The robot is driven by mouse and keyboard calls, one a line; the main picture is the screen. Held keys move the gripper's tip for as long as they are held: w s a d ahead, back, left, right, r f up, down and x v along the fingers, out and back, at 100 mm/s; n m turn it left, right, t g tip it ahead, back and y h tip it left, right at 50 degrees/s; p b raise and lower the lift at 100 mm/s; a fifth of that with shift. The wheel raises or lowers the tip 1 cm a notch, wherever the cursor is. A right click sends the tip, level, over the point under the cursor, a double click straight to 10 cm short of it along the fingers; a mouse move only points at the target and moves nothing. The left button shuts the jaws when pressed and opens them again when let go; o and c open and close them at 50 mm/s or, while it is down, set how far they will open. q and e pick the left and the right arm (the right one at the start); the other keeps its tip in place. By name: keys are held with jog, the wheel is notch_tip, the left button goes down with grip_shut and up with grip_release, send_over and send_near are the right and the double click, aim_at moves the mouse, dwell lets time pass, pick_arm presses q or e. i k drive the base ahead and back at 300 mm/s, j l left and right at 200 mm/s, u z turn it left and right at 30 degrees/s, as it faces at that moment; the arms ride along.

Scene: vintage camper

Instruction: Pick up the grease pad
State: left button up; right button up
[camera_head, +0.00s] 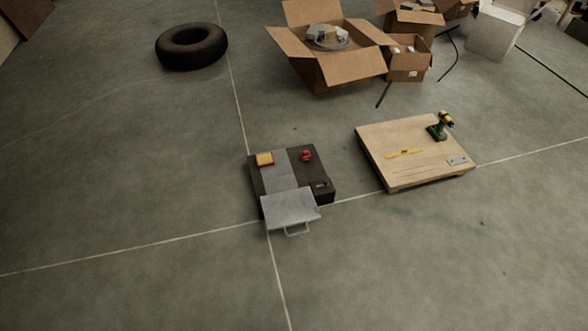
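A low dark unit (327,168) with a grey strip (282,172) down its middle lies on the floor near the picture's centre. A small red item (306,155) sits at the far right of the unit. A light grey panel (290,207) with a loop handle is at its near side. Neither of my grippers is in view.
A wooden board (400,171) with a green and yellow drill (440,127) and a yellow level (404,153) lies to the right. An open cardboard box (350,70), smaller boxes (405,66) and a black tyre (191,46) are behind. The floor in front and left is clear.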

aim_at(305, 156)
jog(key=i+j, duration=0.15)
jog(key=j, duration=0.2)
jog(key=i+j+z, duration=0.1)
jog(key=j, duration=0.25)
jog(key=i+j, duration=0.25)
jog(key=i+j+z, duration=0.1)
jog(key=j, duration=0.4)
jog(key=i+j, duration=0.15)
jog(key=j, duration=0.2)
jog(key=z, duration=0.05)
